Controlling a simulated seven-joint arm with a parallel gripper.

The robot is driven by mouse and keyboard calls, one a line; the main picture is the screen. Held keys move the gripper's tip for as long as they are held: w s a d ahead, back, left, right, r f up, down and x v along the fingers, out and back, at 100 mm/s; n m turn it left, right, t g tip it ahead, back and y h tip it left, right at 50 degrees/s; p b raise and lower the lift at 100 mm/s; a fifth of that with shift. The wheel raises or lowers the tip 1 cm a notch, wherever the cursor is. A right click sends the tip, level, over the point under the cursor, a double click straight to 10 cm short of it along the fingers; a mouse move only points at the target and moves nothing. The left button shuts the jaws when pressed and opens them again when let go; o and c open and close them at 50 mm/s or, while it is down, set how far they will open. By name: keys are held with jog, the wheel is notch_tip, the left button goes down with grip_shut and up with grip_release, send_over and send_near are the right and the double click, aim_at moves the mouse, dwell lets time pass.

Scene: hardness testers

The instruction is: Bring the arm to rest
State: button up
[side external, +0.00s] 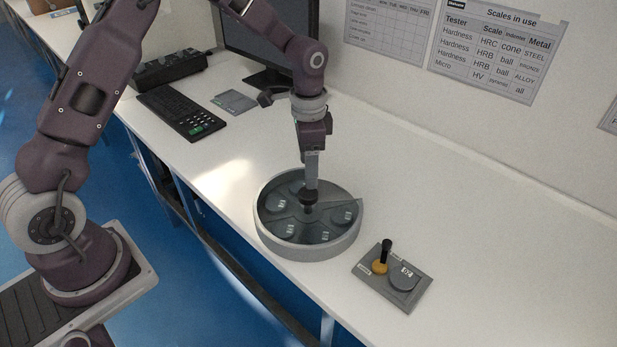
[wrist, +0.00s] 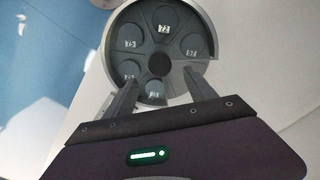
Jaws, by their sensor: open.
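My gripper (side external: 309,194) points down over the middle of a round grey tray (side external: 293,250) on the white bench. In the wrist view its two fingers (wrist: 161,88) stand apart with nothing between them, so it is open. The tray, also in the wrist view (wrist: 113,42), holds several dark numbered discs in wedge compartments around a dark central hub (wrist: 160,65). One wedge looks empty. The fingertips are close above the hub in the side view; I cannot tell whether they touch it.
A keyboard (side external: 181,112), a grey pad (side external: 235,101) and a monitor (side external: 262,38) stand behind. The bench to the right is clear.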

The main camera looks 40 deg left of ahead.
jog(key=shift+r, duration=0.1)
jog(key=s+r+n+t, duration=0.35)
jog(key=s+r, duration=1.05)
jog(key=r, duration=0.5)
jog(key=s+r+n+t, duration=0.1)
jog(key=s+n, duration=0.3)
jog(key=s, duration=1)
jog(key=shift+s+a+t, duration=0.2)
jog(key=shift+s+t, duration=0.05)
jog(key=shift+t, duration=0.3)
